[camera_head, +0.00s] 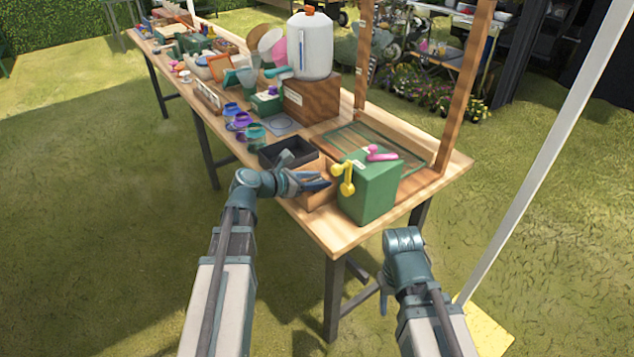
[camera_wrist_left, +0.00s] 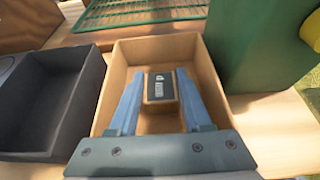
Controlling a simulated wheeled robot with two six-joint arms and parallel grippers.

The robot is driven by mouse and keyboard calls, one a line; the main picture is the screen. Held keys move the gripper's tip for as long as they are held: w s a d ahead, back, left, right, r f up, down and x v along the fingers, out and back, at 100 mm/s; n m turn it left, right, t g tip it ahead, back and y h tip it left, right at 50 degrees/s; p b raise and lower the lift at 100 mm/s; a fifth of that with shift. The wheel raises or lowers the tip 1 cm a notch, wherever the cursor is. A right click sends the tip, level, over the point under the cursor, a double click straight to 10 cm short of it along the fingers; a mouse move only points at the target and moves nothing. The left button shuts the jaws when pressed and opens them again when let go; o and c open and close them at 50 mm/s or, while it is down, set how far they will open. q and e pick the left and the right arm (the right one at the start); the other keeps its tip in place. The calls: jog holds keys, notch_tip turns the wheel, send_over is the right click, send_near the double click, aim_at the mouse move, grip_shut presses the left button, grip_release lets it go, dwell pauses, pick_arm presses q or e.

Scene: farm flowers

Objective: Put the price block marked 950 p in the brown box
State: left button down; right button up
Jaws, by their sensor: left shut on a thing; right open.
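The brown box (camera_head: 318,199) is an open wooden tray near the table's front edge; its wall also shows in the left wrist view (camera_wrist_left: 212,88). My left gripper (camera_head: 322,182) is over the box, its fingers reaching down inside the walls. In the left wrist view its blue fingers (camera_wrist_left: 160,84) are shut on a small wooden block (camera_wrist_left: 160,89) with a dark face and pale, sideways lettering too small to read surely. I cannot tell whether the block touches the box floor. My right gripper (camera_head: 384,290) hangs low in front of the table, open, mostly hidden by its wrist.
A dark box (camera_head: 292,148) adjoins the brown box; it also shows in the left wrist view (camera_wrist_left: 48,105). A green box (camera_head: 372,192) with yellow and pink handles stands close on the right. A wooden post (camera_head: 462,90) rises behind.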

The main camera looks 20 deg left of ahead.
pick_arm(q)
jog(key=shift+f, duration=0.15)
jog(key=shift+c, duration=1.7)
grip_release()
jog(key=shift+r, duration=0.2)
jog(key=p+v, duration=0.4)
jog(key=v, duration=0.6)
jog(key=shift+s+a+r, duration=0.1)
jog(key=shift+s+r, duration=0.05)
jog(key=shift+r, duration=0.05)
jog(key=shift+p+v, duration=0.3)
jog(key=shift+v, duration=0.45)
jog(key=shift+s, duration=0.1)
